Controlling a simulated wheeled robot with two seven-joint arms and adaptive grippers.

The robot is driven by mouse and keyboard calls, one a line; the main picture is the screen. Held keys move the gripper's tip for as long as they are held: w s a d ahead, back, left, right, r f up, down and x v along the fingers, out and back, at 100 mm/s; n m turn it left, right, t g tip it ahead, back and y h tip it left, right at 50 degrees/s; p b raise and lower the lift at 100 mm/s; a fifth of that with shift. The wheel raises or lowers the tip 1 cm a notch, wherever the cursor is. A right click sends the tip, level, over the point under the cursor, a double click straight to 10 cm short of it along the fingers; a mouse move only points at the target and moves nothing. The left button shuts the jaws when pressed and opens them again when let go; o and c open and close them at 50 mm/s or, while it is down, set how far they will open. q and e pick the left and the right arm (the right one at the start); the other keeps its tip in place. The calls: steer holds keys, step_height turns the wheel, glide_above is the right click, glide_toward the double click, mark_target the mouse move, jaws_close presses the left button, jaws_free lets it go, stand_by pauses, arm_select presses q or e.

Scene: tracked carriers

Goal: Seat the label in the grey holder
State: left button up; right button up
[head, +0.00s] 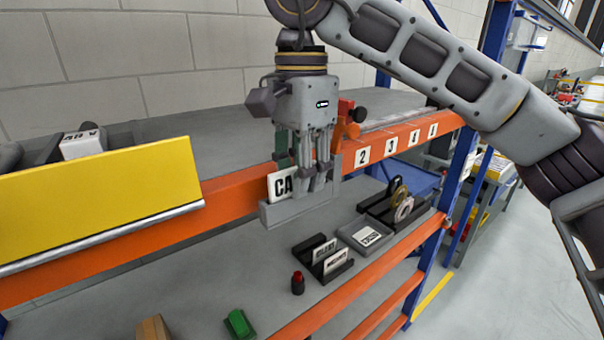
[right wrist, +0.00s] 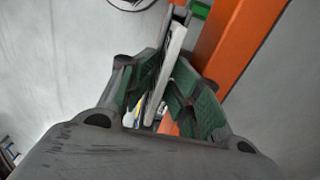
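A white label (head: 280,185) with black letters, "CA" visible, stands upright at the orange shelf beam. My right gripper (head: 309,180) points down at it and hides its right part. In the right wrist view the label is a thin pale plate (right wrist: 167,68) seen edge-on between the green-padded fingers, which appear closed on it. The grey holder (head: 290,212) is on the front of the beam, just below and around the label's lower edge. I cannot tell whether the label touches the holder's bottom. My left gripper is out of view.
A yellow panel (head: 95,210) stands in front of the beam at left. The orange beam (head: 400,135) carries number plates. On the lower shelf are a black rack with labels (head: 322,262), a grey tray (head: 364,236), tape rolls (head: 403,208), a red-topped item (head: 298,283) and a green block (head: 239,324).

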steer(key=shift+r, duration=3.95)
